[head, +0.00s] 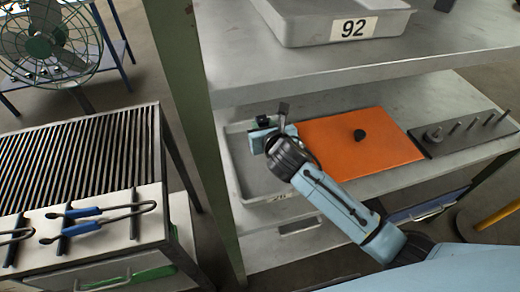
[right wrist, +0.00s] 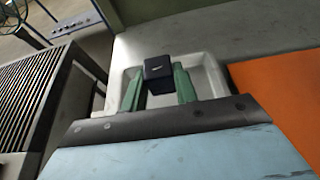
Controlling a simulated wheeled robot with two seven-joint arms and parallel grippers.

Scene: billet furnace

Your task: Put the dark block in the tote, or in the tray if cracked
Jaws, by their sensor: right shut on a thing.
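My right gripper (head: 266,128) is shut on the dark block (right wrist: 159,72), held between its two green fingers in the right wrist view. The block shows small in the head view (head: 263,121). The block is over the shallow grey tray (head: 256,178) on the lower shelf, which also shows behind the fingers in the right wrist view (right wrist: 207,75). Its height above the tray floor is unclear. A grey bin (head: 300,33) labelled 92 stands on the upper shelf. My left gripper is out of view.
An orange mat (head: 335,160) with a small dark knob-like piece (head: 360,134) lies right of the tray. Beyond it is a dark board (head: 465,134) with several pegs. The upper shelf (head: 370,65) overhangs the back. A slatted bench (head: 80,155) with blue-handled tongs stands left.

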